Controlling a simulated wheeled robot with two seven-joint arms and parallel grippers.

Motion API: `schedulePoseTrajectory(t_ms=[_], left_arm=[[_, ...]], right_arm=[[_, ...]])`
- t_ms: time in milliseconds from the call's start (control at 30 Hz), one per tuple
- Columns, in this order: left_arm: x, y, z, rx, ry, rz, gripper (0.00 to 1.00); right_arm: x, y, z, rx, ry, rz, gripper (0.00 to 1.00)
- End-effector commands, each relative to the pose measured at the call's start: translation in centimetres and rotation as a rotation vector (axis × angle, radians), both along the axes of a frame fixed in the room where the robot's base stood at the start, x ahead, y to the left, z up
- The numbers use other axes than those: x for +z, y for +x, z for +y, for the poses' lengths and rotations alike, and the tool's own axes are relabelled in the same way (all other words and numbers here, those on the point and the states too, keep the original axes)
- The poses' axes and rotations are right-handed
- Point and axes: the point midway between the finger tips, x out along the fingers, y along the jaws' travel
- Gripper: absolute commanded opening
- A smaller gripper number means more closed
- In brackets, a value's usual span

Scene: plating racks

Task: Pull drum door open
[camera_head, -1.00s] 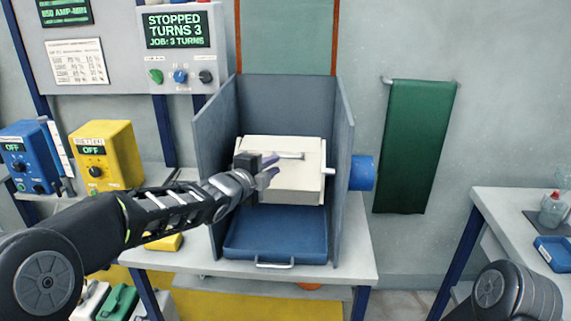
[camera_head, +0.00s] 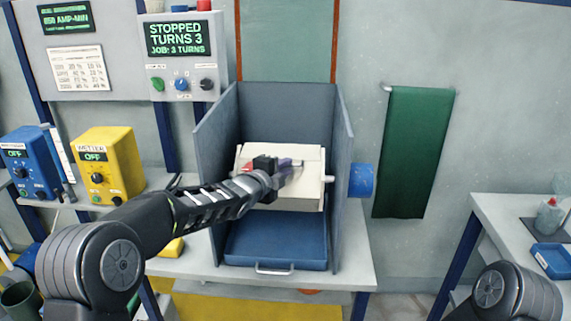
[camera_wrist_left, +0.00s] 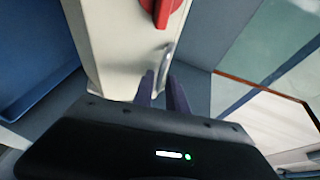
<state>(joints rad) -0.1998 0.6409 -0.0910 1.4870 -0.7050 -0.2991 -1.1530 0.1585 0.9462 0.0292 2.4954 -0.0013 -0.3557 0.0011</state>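The cream drum (camera_head: 298,198) sits inside a grey-blue open-front housing. A metal handle on its door shows in the left wrist view (camera_wrist_left: 165,62), beside a red knob (camera_wrist_left: 160,10); the red part also shows in the head view (camera_head: 247,168). My left gripper (camera_head: 292,166) is over the drum's upper face, partly hiding the handle. In the left wrist view its two purple fingers (camera_wrist_left: 163,88) are apart, with the handle at or just beyond the gap between their tips. I cannot tell whether they touch it. The door looks closed. My right gripper is out of view.
The housing's side wall (camera_head: 215,160) stands close to my left arm. A blue tray (camera_head: 275,243) lies below the drum. The control panel (camera_head: 178,55) reads STOPPED. Yellow (camera_head: 112,160) and blue (camera_head: 30,165) boxes stand left.

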Motion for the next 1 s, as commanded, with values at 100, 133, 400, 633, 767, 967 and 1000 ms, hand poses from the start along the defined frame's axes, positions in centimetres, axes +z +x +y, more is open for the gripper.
schedulePoseTrajectory(t_ms=[100,133,400,633,767,967,1000], left_arm=[[-0.16,0.56,-0.22,0.000,0.000,0.001,0.18],[-0.17,0.61,-0.23,0.000,0.000,0.000,0.18],[-0.19,0.62,-0.22,0.000,0.000,0.000,0.15],[-0.19,0.61,-0.22,0.000,0.000,0.000,0.00],[-0.21,0.59,-0.22,0.000,0.000,0.000,0.00],[-0.21,0.59,-0.22,0.000,0.000,0.000,0.00],[-0.22,0.59,-0.22,0.000,0.000,0.000,0.00]], right_arm=[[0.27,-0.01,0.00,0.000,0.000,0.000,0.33],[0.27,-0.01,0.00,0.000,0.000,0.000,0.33],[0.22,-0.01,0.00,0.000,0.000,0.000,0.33],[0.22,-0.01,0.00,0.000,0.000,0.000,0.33],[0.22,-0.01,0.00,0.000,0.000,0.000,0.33],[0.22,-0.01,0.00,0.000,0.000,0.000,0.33],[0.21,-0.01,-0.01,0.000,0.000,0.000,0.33]])
